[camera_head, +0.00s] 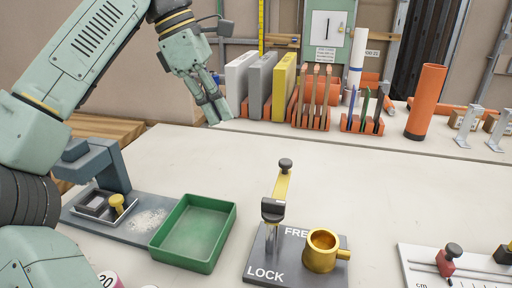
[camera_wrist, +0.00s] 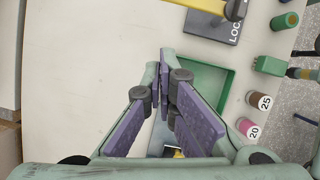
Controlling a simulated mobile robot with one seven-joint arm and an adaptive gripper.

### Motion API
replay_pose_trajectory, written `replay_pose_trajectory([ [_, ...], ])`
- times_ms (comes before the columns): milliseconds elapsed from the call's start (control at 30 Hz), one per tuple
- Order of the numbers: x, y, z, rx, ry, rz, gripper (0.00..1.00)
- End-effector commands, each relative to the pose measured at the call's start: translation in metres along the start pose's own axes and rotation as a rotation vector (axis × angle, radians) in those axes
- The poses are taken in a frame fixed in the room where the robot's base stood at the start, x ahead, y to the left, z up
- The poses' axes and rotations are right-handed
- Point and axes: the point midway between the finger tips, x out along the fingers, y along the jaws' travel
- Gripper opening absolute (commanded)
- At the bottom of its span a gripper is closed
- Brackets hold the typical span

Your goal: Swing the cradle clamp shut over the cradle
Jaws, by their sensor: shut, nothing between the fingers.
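The cradle clamp has a yellow swing arm (camera_head: 282,188) with a black knob (camera_head: 285,165) at its far end. The arm sits on a post and points toward the back, away from the cradle. The cradle (camera_head: 321,250) is a gold cup open at the top, right of the post. Both stand on a grey plate (camera_head: 262,262) marked FREE and LOCK. My gripper (camera_head: 217,113) is shut and empty, above the table, back left of the clamp.
A green tray (camera_head: 195,232) stands left of the clamp plate, beside a grey press-like stand (camera_head: 100,160). A scale with a red slider (camera_head: 447,258) lies at right. Orange racks (camera_head: 312,115) and an orange tube (camera_head: 427,100) line the back. The table behind the clamp is clear.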

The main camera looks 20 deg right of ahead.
Motion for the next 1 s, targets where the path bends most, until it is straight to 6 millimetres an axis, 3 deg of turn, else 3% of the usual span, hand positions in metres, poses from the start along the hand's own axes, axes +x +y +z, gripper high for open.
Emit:
replay_pose_trajectory([
  [367,0.008,0.0,0.0,0.002,-0.003,-0.001,0.0],
  [867,0.104,-0.001,0.001,0.002,-0.004,-0.001,0.0],
  [1000,0.108,0.0,0.024,0.004,-0.002,0.0,0.0],
])
